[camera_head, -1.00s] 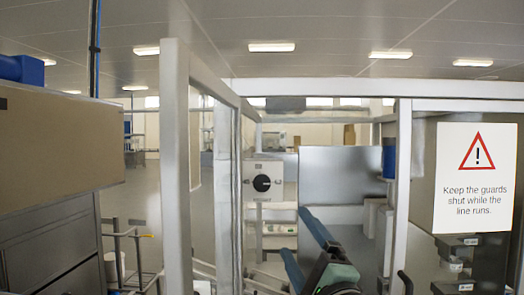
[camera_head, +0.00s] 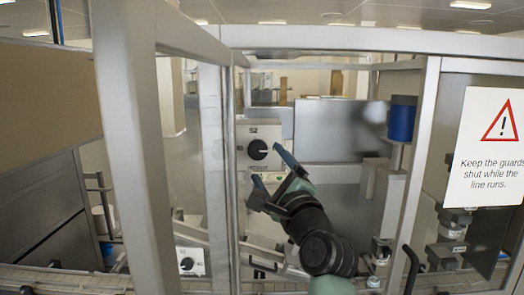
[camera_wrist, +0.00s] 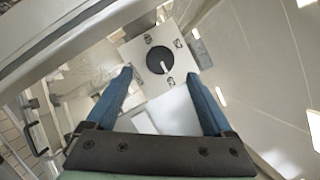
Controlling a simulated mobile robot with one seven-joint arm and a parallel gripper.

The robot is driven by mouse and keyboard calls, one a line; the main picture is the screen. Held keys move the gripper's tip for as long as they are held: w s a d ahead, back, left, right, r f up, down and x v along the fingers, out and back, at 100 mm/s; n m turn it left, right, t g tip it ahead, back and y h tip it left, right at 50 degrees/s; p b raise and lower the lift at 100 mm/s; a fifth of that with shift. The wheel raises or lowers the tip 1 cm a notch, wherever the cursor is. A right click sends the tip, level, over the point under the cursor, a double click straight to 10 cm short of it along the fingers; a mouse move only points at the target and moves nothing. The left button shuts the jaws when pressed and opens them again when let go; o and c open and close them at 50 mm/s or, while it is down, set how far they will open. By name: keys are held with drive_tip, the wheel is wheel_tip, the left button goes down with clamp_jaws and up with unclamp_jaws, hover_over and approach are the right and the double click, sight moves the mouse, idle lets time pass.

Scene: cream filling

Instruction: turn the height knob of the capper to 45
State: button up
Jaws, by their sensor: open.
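A round black knob (camera_head: 257,150) with a white pointer line sits on a white panel (camera_head: 244,131) inside the guard frame. In the head view its pointer points right. The panel markings are too small to read surely. In the wrist view the knob (camera_wrist: 158,59) lies ahead, between and beyond the fingertips, its pointer toward the bottom edge. My gripper (camera_head: 267,164) is open, its two blue fingers apart and empty, just right of and below the knob in the head view. In the wrist view my gripper (camera_wrist: 160,76) appears short of the knob; contact is not visible.
Grey guard posts (camera_head: 135,150) stand at left, and another post (camera_head: 412,180) stands right of my arm. A second black knob (camera_head: 187,264) is on a lower white box. A blue cylinder (camera_head: 401,120) and a warning sign (camera_head: 488,145) are at right. A conveyor (camera_head: 70,280) runs low.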

sight(260, 152)
drive_tip(key=shift+x, duration=2.45)
drive_tip(key=c, duration=1.4)
drive_tip(key=shift+o, duration=0.2)
